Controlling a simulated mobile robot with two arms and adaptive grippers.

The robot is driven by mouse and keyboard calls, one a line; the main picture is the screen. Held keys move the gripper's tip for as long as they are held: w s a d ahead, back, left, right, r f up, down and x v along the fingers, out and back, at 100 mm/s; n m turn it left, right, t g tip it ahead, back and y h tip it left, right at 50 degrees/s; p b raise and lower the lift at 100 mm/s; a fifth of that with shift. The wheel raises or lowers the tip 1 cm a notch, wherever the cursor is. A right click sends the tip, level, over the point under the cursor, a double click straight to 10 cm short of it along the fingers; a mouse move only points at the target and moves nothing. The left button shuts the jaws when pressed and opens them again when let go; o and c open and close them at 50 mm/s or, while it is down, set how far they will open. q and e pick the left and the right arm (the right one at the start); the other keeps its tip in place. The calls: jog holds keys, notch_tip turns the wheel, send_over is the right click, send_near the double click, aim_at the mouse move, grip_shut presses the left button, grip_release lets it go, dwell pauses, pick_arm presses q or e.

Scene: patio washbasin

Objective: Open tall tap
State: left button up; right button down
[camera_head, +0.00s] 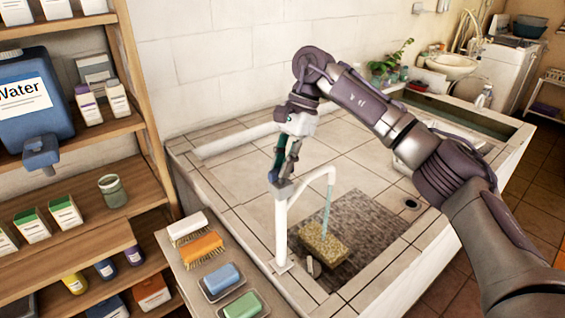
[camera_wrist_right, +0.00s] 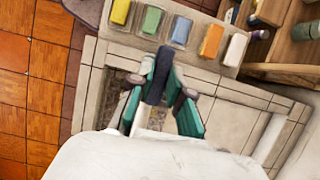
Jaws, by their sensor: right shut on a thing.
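The tall tap (camera_head: 281,235) is a white upright pipe at the near left corner of the tiled basin, with a spout bending over to the right. A pale blue stream (camera_head: 327,208) runs down from the spout's end. My right gripper (camera_head: 280,178) points down at the top of the pipe, shut on the tap's dark grey handle (camera_head: 284,189). In the right wrist view the dark handle (camera_wrist_right: 158,78) shows as a bar between the green fingers of the right gripper (camera_wrist_right: 168,90). My left gripper is not in view.
A yellowish sponge block (camera_head: 323,243) lies under the stream on a dark patch of the basin floor. Brushes and soap dishes (camera_head: 221,281) line the ledge at left. A wooden shelf (camera_head: 95,205) with a blue water container (camera_head: 30,105) stands farther left.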

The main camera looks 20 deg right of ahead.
jog(key=shift+r, duration=0.1)
jog(key=c, duration=1.1)
grip_release()
jog(key=v, duration=1.2)
